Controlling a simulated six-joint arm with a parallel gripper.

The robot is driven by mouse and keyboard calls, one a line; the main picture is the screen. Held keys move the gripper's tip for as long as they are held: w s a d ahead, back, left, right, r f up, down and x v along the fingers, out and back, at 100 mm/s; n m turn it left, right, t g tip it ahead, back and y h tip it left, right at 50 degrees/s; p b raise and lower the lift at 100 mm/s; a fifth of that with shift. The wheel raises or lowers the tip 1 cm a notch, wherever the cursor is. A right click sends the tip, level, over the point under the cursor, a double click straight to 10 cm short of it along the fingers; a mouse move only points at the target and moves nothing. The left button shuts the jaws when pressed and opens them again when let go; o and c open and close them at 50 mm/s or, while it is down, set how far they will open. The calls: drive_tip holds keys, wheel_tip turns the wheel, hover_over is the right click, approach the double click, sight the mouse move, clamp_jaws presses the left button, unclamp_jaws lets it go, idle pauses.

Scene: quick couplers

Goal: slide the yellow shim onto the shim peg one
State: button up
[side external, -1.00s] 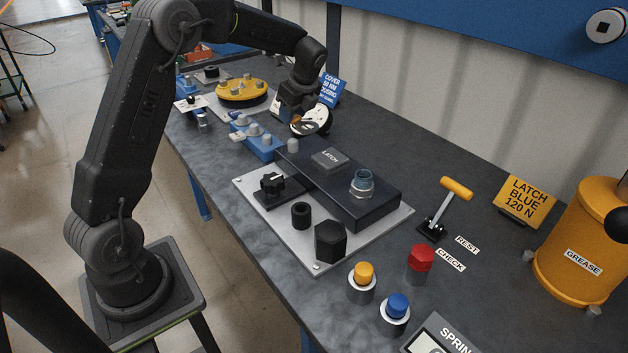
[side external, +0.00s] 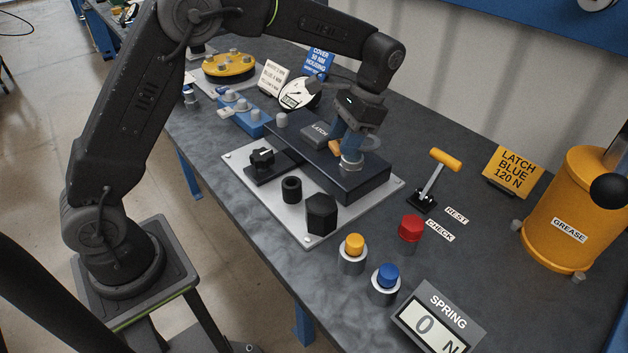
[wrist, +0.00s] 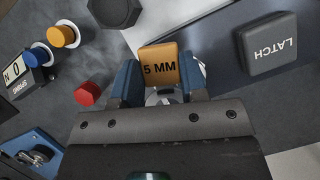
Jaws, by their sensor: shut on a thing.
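The yellow shim (wrist: 158,66), an orange-yellow block marked 5 MM, is between the blue fingers of my gripper (wrist: 158,82) in the wrist view. My gripper is shut on it. In the side view a small part of the shim (side external: 334,147) shows beside my gripper (side external: 346,146). My gripper is low over the right part of the dark block, above a round metal fitting (side external: 351,164), which it partly covers. I cannot tell whether the shim touches the fitting. No peg is clearly marked as shim peg one.
The dark block (side external: 366,189) carries a LATCH button (side external: 317,131) and stands on a pale plate (side external: 235,159) with black knobs. Behind are a dial gauge (side external: 298,93) and a blue block with pegs (side external: 243,117). A yellow-handled lever (side external: 430,180) and coloured buttons stand to the right.

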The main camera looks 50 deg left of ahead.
drive_tip(key=o, duration=0.5)
drive_tip(key=shift+c, duration=1.3)
drive_tip(key=s+a+n+h, duration=0.1)
drive_tip(key=a+n, duration=0.3)
drive_tip(key=a, duration=1.3)
drive_tip(key=s+a+f+n+h, duration=0.1)
drive_tip(key=a+n, duration=0.4)
drive_tip(key=a, duration=1.1)
drive_tip(key=shift+s+a+h, duration=0.4)
drive_tip(key=shift+s+h, duration=0.4)
drive_tip(key=shift+s, duration=0.4)
